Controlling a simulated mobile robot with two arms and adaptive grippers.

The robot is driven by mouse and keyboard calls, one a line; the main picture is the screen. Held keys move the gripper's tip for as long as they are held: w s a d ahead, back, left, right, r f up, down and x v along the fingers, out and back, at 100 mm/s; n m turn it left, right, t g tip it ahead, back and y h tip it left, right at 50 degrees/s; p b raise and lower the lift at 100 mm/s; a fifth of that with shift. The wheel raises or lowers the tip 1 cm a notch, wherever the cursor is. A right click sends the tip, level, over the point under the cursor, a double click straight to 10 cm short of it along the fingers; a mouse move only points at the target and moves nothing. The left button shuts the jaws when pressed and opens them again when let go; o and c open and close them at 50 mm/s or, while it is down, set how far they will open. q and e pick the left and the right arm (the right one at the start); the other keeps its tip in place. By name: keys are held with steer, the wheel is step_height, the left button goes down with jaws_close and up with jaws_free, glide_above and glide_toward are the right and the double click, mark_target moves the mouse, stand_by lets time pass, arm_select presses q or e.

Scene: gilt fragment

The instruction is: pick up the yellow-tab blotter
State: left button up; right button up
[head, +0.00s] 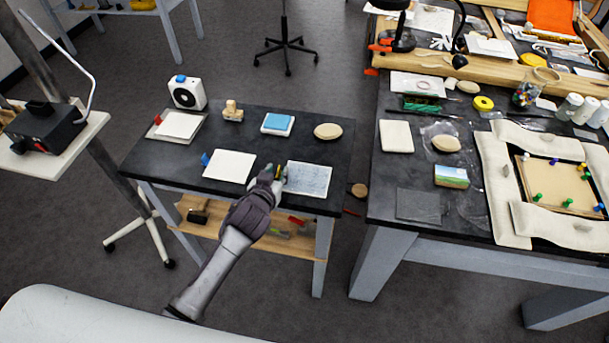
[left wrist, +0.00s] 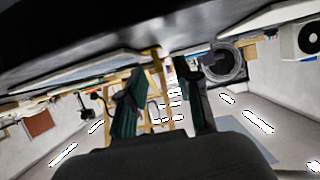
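The yellow-tab blotter is the pale grey speckled sheet (head: 310,180) at the front right of the small black table in the head view. Its edge shows as a thin pale slab (left wrist: 70,76) in the left wrist view. A small yellow piece that looks like its tab (left wrist: 157,52) shows between the fingers there. My left gripper (head: 278,174) is at the blotter's left edge, low over the table. Its two dark fingers (left wrist: 160,72) stand apart, one either side of the yellow piece. Contact cannot be made out. My right gripper is not in view.
On the small table (head: 150,165) lie a white blue-tab sheet (head: 229,166), a red-tab sheet (head: 180,124), a blue-topped block (head: 277,123), an oval stone (head: 327,131) and a white speaker-like box (head: 187,92). A crowded bench (head: 385,195) stands right, beyond a gap.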

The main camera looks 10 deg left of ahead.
arm_select(q)
steer(key=shift+x, duration=1)
steer(key=shift+s+f, duration=0.1)
jaws_close()
